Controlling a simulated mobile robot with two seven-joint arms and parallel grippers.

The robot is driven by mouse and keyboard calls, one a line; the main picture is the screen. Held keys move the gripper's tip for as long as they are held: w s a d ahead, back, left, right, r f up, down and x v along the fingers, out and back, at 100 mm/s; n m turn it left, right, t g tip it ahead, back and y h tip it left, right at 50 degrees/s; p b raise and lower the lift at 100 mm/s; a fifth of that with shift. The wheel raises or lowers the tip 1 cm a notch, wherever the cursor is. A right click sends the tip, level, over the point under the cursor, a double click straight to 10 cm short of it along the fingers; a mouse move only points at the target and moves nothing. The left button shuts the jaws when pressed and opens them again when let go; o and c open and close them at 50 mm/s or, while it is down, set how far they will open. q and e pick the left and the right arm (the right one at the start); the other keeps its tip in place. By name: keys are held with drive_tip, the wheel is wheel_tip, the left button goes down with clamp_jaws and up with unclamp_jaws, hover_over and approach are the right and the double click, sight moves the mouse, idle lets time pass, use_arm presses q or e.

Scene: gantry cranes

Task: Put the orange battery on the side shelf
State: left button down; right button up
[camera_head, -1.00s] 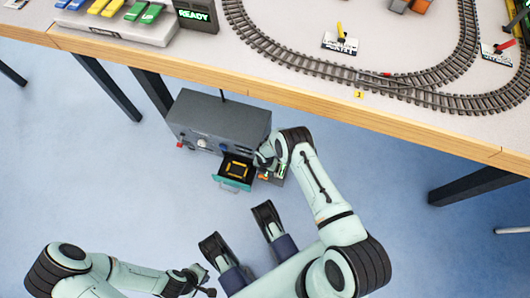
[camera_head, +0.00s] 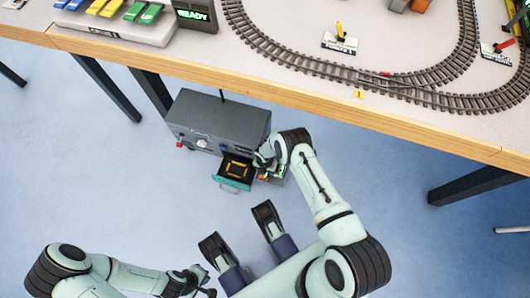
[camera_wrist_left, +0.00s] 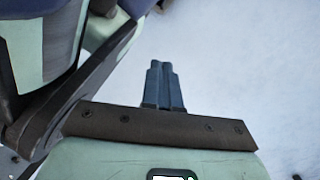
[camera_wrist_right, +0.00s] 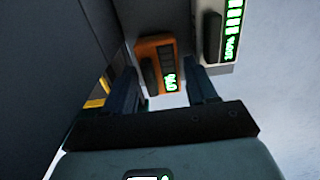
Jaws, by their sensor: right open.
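The orange battery (camera_wrist_right: 150,55) has a dark grip and a green lit display. In the right wrist view it stands on a pale surface, ahead of and between the fingers of my right gripper (camera_wrist_right: 164,82). Those fingers are apart, and I see no clear contact. In the head view my right gripper (camera_head: 263,163) is at the right end of a dark grey machine (camera_head: 215,122) and largely covers the side shelf (camera_head: 279,178) there. My left gripper (camera_head: 207,286) is low at the left, away from the machine; its fingers (camera_wrist_left: 163,85) are together and empty.
A pale battery (camera_wrist_right: 228,40) with green bars stands right of the orange one. The machine's drawer (camera_head: 233,184) is open, with a yellow square outline inside. The table (camera_head: 290,95) with train tracks overhangs behind. Blue floor (camera_head: 130,200) is clear at left.

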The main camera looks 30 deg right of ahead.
wheel_tip(320, 180, up, 11)
drive_tip(key=p, duration=0.6)
use_arm(q)
drive_tip(key=w+d+r+t, duration=0.2)
drive_tip(key=w+r+t, duration=0.2)
drive_tip(key=w+r, duration=0.5)
drive_tip(key=shift+w+r+m, duration=0.15)
drive_tip(key=shift+w+m, duration=0.25)
drive_tip(key=shift+w, duration=0.55)
use_arm(e)
drive_tip(key=s+a+r+m+t+y, duration=0.1)
drive_tip(key=s+r+m, duration=0.5)
drive_tip(key=m, duration=0.9)
drive_tip(key=s+a+r+m+t+y, duration=0.1)
drive_tip(key=s+a+r+m, duration=0.3)
drive_tip(key=s+m, duration=0.6)
wheel_tip(320, 180, up, 2)
drive_tip(key=m+t, duration=0.1)
drive_tip(key=m, duration=0.5)
drive_tip(key=shift+a+r, duration=0.15)
